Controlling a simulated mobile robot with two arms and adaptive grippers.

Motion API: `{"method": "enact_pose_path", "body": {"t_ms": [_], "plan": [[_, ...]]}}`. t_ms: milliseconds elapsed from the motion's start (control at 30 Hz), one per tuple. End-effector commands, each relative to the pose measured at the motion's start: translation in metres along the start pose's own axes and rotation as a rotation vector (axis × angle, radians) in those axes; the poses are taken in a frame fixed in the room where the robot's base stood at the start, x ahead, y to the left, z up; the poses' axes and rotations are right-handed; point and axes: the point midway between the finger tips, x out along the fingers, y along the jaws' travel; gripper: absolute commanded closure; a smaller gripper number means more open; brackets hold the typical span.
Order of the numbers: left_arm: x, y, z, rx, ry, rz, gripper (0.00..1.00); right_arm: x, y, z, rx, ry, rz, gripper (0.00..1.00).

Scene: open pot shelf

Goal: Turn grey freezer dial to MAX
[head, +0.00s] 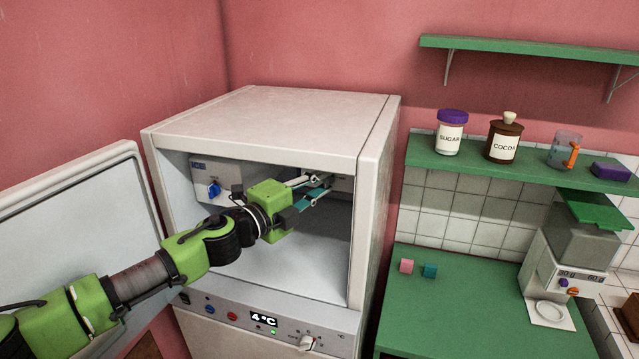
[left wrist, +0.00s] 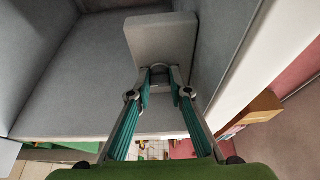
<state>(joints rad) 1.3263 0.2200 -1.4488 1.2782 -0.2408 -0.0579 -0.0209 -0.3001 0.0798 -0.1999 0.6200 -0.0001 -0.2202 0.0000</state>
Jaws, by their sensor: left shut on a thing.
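The open white freezer (head: 250,125) stands in the middle of the head view. My left gripper (head: 325,183) reaches into its compartment, near the back right. In the left wrist view, my left gripper (left wrist: 159,78) is shut on a small grey dial (left wrist: 160,67) at the end of a pale grey housing (left wrist: 160,38). Most of the dial is hidden between the fingertips, and its pointer and any MAX mark cannot be read. In the head view, part of the housing (head: 345,184) shows behind the fingers. My right gripper is out of view.
A blue dial (head: 214,190) sits on a separate box (head: 212,172) at the compartment's left. The open door (head: 80,200) stands left. The front panel holds a 4°C display (head: 264,319) and a white knob (head: 305,342). A green counter (head: 450,310) is to the right.

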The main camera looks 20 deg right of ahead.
Motion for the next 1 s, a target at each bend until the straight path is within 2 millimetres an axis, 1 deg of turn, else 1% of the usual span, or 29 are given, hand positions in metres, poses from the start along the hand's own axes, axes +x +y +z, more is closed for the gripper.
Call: {"method": "enact_pose_path", "body": {"t_ms": [33,100,433,567,667,767,1000], "plan": [[0.0,0.001,0.0,0.002,0.0,0.002,0.79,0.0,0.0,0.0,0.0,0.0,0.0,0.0],[0.0,0.001,0.0,0.001,0.0,0.002,0.65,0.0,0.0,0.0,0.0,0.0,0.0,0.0],[-0.001,0.001,0.0,0.0,0.0,0.0,0.65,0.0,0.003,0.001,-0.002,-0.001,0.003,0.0],[-0.007,0.001,0.001,0.0,0.0,0.0,0.65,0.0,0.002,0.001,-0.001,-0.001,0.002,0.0],[-0.019,0.001,0.001,0.0,0.001,0.001,0.65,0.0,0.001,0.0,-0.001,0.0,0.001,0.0],[-0.037,0.001,0.002,0.0,-0.001,0.002,0.65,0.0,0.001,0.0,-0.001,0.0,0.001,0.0],[-0.084,0.002,0.001,0.0,-0.001,0.002,0.65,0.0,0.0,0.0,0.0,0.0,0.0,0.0]]}}
